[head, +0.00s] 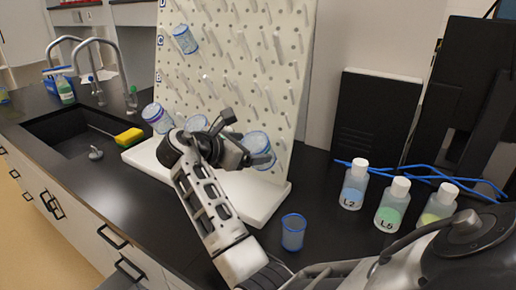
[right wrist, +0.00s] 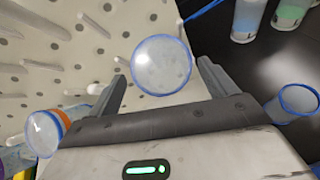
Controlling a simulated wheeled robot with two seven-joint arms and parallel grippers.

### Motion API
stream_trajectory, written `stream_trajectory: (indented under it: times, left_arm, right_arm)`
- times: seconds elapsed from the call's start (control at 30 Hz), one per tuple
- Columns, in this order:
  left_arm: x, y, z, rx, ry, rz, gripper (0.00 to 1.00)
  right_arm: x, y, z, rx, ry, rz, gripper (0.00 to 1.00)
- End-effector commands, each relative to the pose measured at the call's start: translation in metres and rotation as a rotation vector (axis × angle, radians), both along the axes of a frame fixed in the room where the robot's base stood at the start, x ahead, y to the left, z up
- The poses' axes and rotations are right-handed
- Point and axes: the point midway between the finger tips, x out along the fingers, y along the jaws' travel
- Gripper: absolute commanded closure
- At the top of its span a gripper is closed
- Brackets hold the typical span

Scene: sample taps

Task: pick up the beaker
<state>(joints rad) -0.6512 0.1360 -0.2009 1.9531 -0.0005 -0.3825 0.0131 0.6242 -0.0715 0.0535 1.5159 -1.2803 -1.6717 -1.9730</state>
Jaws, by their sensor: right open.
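A clear beaker with a blue rim (head: 258,143) hangs low on the right side of the white peg rack. My right gripper (head: 246,137) is open in front of the rack, with one finger on each side of the beaker. Whether the fingers touch it I cannot tell. Other beakers hang on the rack: one high up (head: 185,39) and one at lower left (head: 158,117). Another beaker (head: 293,232) stands on the black counter. My left gripper is not in view.
The peg rack (head: 210,90) has several projecting pegs around the gripper. Bottles labelled L2 (head: 354,186) and L5 (head: 392,206), plus a third bottle (head: 438,206), stand at right near a blue cable (head: 420,170).

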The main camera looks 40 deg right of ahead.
Motion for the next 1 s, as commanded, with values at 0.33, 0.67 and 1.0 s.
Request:
stream_trajectory:
  times: [0.33,0.67,1.0]
  left_arm:
    - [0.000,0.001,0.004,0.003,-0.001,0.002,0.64]
    - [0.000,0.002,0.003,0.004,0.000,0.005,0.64]
    - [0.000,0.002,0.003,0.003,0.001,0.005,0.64]
  right_arm:
    - [-0.001,-0.036,-0.014,-0.001,0.001,-0.001,0.16]
    - [-0.001,-0.036,-0.014,0.000,0.001,-0.001,0.55]
    - [-0.001,-0.036,-0.014,0.000,0.001,0.000,0.63]
